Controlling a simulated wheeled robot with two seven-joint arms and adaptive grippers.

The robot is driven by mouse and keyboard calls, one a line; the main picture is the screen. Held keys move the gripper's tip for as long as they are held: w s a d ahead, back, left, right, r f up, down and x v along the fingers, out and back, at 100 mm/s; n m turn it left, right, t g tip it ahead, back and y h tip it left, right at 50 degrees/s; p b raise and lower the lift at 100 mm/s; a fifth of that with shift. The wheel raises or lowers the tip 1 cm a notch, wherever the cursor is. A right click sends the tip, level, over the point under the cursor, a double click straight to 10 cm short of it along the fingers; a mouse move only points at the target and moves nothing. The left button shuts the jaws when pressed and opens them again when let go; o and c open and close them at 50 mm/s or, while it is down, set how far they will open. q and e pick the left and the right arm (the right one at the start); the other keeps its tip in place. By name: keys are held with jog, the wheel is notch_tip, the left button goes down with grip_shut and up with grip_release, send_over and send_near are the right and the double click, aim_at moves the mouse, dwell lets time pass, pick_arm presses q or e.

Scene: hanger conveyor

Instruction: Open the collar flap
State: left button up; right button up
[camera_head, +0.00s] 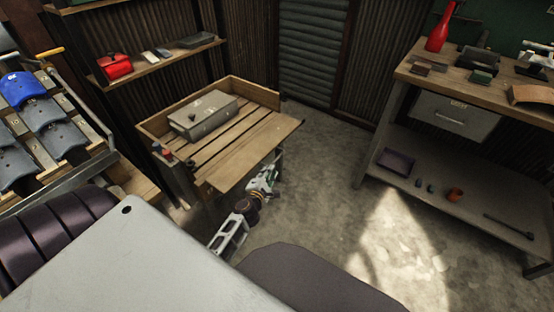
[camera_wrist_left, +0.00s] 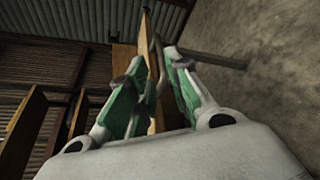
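I cannot make out a collar flap for certain in either view. My left gripper (camera_head: 268,174) is low beside the right front edge of a wooden slatted table (camera_head: 245,157). In the left wrist view its two green-padded fingers (camera_wrist_left: 154,62) stand apart, with a gap between them. A thin bent grey metal bar (camera_wrist_left: 213,60) and a wooden edge (camera_wrist_left: 158,72) show beyond the fingertips. I cannot tell whether the fingers touch them. My right gripper is not in view.
A grey metal box (camera_head: 203,116) sits on the wooden table. A rack with blue and grey curved pieces (camera_head: 40,125) stands at the left. A shelf with a red box (camera_head: 115,67) is behind it. A workbench (camera_head: 440,75) with tools stands at the right. Concrete floor between is clear.

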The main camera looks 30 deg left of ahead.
aim_at(277, 158)
pick_arm(q)
jog(key=shift+b+x, duration=1.15)
jog(key=shift+x, duration=4.4)
jog(key=shift+w, duration=0.1)
grip_shut()
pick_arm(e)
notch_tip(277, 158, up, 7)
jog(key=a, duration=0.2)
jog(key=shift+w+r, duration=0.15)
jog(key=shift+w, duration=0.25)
